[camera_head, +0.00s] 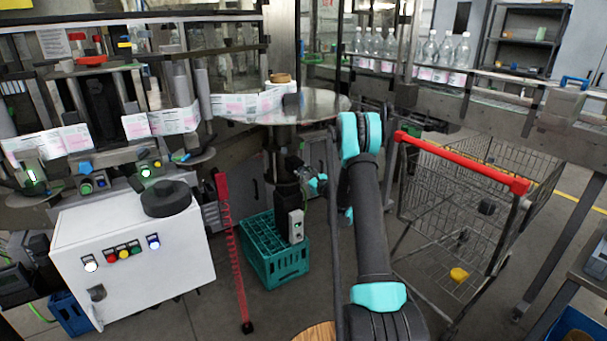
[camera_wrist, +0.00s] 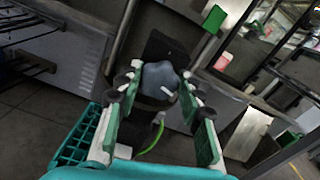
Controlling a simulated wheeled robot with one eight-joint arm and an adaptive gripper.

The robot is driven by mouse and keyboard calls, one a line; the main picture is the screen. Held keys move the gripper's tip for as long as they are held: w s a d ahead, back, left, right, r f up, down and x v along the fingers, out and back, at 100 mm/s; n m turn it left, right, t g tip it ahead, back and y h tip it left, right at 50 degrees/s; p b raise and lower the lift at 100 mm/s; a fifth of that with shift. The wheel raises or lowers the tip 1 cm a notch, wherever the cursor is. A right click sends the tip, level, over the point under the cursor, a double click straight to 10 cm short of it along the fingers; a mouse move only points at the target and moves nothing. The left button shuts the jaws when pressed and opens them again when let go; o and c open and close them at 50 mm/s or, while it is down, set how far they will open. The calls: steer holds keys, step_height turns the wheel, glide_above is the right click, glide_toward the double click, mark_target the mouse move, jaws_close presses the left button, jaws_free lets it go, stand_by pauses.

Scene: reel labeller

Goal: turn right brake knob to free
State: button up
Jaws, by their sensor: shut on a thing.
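The brake knob (camera_wrist: 160,76) is a grey-blue lobed knob with a white pointer mark, in the upper middle of the wrist view. My gripper (camera_wrist: 161,84) has its green-padded fingers on either side of it and is shut on it. In the head view my gripper (camera_head: 314,183) is small, beside the dark post under the round reel table (camera_head: 318,106). The knob itself cannot be made out there, and any scale around it is hidden. I cannot tell from these frames which setting the pointer marks.
A teal crate (camera_head: 262,262) stands on the floor below the post. A shopping cart (camera_head: 470,200) with a red handle stands to the right. A white control box (camera_head: 135,255) with coloured buttons is at left. A green cable (camera_wrist: 152,140) hangs below the knob.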

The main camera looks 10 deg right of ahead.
steer(key=n, duration=0.5)
steer(key=shift+s+a+n, duration=0.1)
steer(key=shift+n, duration=0.2)
steer(key=n, duration=0.5)
steer(key=shift+f, duration=0.15)
steer(key=n, duration=0.5)
steer(key=shift+f+n, duration=0.1)
steer(key=shift+n, duration=2.6)
steer(key=o, duration=1.2)
steer(key=shift+c, duration=0.2)
